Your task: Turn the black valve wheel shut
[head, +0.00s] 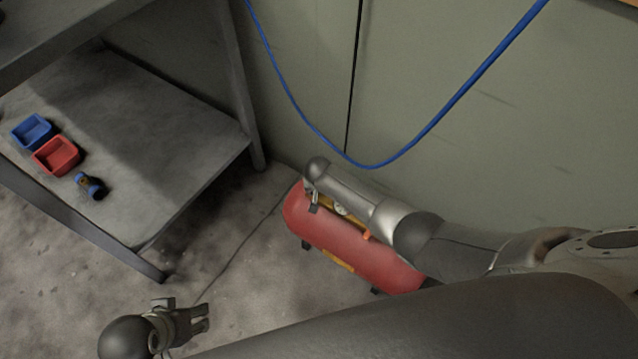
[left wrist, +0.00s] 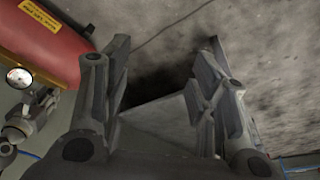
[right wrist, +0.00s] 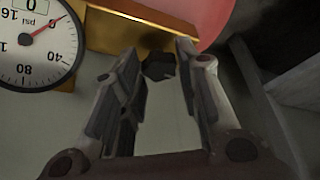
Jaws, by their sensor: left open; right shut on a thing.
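The black valve wheel (right wrist: 158,66) shows in the right wrist view as a small dark knob below a brass manifold (right wrist: 140,35). My right gripper (right wrist: 160,55) has its fingers on either side of it and is shut on it. In the head view my right gripper (head: 313,202) is at the red tank (head: 350,252), and the wheel is hidden there. A round gauge (right wrist: 32,40) sits left of the wheel, its red needle near 0. My left gripper (head: 207,318) is open and empty above the floor, left of the tank. The tank also shows in the left wrist view (left wrist: 50,45).
A blue hose (head: 440,122) hangs along the wall behind the tank. The floor between shelf and tank is mostly clear.

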